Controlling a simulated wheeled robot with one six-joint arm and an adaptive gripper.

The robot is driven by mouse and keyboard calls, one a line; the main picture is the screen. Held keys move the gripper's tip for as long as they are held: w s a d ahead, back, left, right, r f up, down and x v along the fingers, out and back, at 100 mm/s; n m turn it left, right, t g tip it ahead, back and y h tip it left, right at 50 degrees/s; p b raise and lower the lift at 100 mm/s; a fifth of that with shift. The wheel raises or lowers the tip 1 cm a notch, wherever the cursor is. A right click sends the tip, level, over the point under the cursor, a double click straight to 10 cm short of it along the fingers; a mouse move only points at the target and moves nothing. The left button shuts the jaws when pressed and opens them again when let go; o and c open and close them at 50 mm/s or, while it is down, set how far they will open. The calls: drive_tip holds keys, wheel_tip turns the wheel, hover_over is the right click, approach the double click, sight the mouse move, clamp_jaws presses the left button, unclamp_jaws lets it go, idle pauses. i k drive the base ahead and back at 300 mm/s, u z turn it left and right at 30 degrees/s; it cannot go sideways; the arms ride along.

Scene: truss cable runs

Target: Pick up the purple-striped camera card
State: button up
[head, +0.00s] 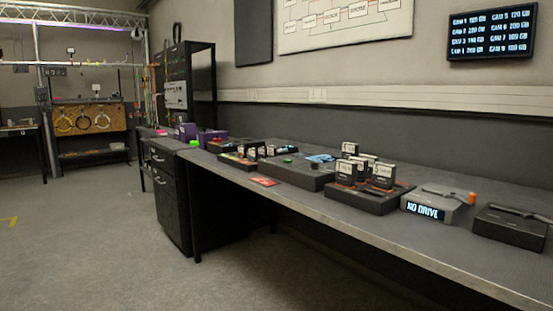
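Several small upright cards (262,151) with pale labels stand in a dark tray (236,162) toward the far part of the long workbench. They are too small here to tell a purple stripe on any of them. Larger black blocks with white labels and orange edges (383,175) stand in a dark dock (362,200) nearer on the bench. My gripper is not in view.
The grey bench (420,232) runs along the wall, its near front strip clear. A grey unit (432,204) reads "NO DRIVE", with a black box (512,226) beside it. Purple boxes (212,136) stand farther back. A drawer cabinet (168,195) stands below; floor (90,240) at left is open.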

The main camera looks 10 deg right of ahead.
sight(263, 153)
drive_tip(key=i, duration=1.45)
drive_tip(key=u, duration=0.3)
